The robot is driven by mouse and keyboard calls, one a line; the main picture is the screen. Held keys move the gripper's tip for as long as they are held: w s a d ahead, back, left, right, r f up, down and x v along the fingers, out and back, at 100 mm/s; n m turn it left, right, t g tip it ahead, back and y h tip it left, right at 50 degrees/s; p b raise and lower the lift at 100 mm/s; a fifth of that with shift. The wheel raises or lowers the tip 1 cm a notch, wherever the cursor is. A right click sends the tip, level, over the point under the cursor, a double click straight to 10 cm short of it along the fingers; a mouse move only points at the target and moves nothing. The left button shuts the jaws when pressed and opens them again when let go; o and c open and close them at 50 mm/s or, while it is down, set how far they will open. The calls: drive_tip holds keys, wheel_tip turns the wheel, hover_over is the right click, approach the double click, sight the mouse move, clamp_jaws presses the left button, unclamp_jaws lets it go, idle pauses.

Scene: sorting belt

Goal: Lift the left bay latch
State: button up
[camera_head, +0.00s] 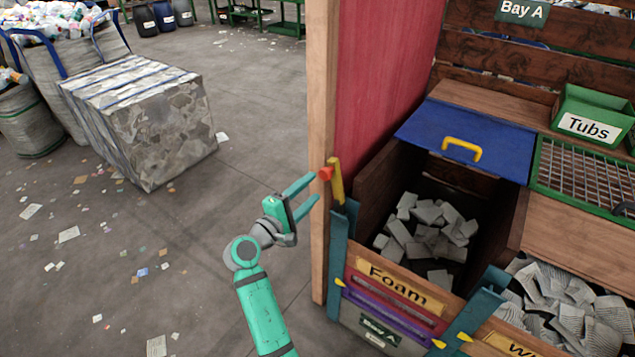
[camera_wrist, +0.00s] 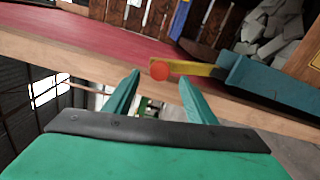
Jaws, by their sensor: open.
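The left bay latch (camera_head: 336,182) is a yellow bar with a round orange-red knob (camera_head: 325,173), at the top of the teal left post of the Foam bay. The bar stands nearly upright in the head view. My gripper (camera_head: 314,187) is open and empty, its two teal fingers pointing at the knob from the left. In the wrist view the knob (camera_wrist: 159,71) appears between the fingertips (camera_wrist: 160,79), near their ends, and the yellow bar (camera_wrist: 200,69) runs right from it to the teal post. I cannot tell whether a finger touches the knob.
A wooden post (camera_head: 320,120) with a red panel (camera_head: 378,75) stands right beside the latch. The Foam bay's front board (camera_head: 395,290) and blue lid (camera_head: 468,135) with a yellow handle lie to the right. Open floor is left, with a bale (camera_head: 145,125) farther back.

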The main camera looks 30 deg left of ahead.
drive_tip(key=shift+s+a, duration=0.1)
drive_tip(key=shift+s, duration=2.05)
drive_tip(key=s+d+f+m+g+y, duration=0.15)
drive_tip(key=d+f, duration=0.25)
drive_tip(key=f, duration=0.4)
drive_tip(key=s+d+f+m+g+y, duration=0.1)
drive_tip(key=s+d+f, duration=0.2)
drive_tip(key=d+f, duration=0.35)
drive_tip(key=s+d+f+m+g+y, duration=0.15)
drive_tip(key=s+d+f+m, duration=0.25)
drive_tip(key=s+d+f, duration=0.45)
drive_tip(key=s+d+m, duration=0.6)
drive_tip(key=s+d, duration=0.3)
drive_tip(key=s, duration=0.5)
drive_tip(key=s+d+r+m+t+h, duration=0.1)
drive_tip(key=s+d+r+m+h, duration=0.1)
drive_tip(key=s+d+r+m, duration=0.4)
drive_tip(key=s+d+r, duration=0.3)
drive_tip(key=s, duration=0.2)
drive_tip(key=shift+m+h, duration=0.35)
drive_tip(key=shift+h, duration=0.05)
